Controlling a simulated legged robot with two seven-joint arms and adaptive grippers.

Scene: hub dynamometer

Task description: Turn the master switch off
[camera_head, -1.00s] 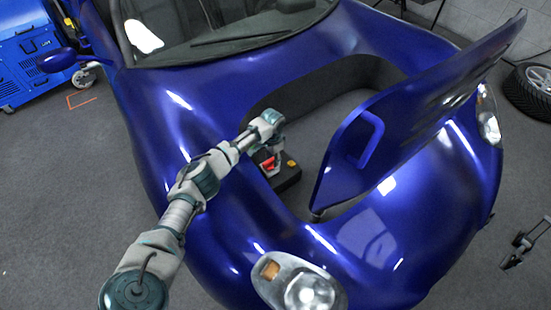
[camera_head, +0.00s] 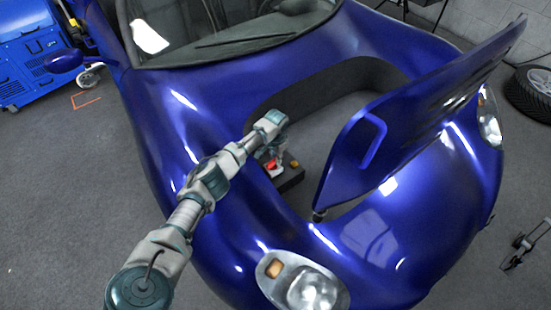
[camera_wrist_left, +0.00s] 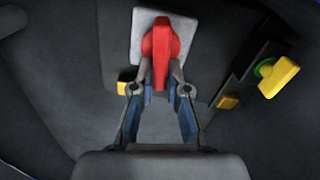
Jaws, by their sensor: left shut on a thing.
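The master switch shows in the left wrist view as a red handle (camera_wrist_left: 160,50) on a light grey plate (camera_wrist_left: 144,22). Its red also shows in the head view (camera_head: 271,166), inside the car's open front compartment. My left gripper (camera_wrist_left: 160,72) has one finger on each side of the red handle and is shut on it. In the head view my left gripper (camera_head: 272,150) reaches down into the compartment, and its fingers partly cover the switch. The exact turn angle of the handle is hard to tell. My right gripper is not in view.
A yellow knob (camera_wrist_left: 278,77) with a green part sits right of the switch. The blue car's raised front lid (camera_head: 400,125) stands right of the compartment (camera_head: 320,85). A blue machine (camera_head: 30,65) and a tyre (camera_head: 530,92) stand on the floor.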

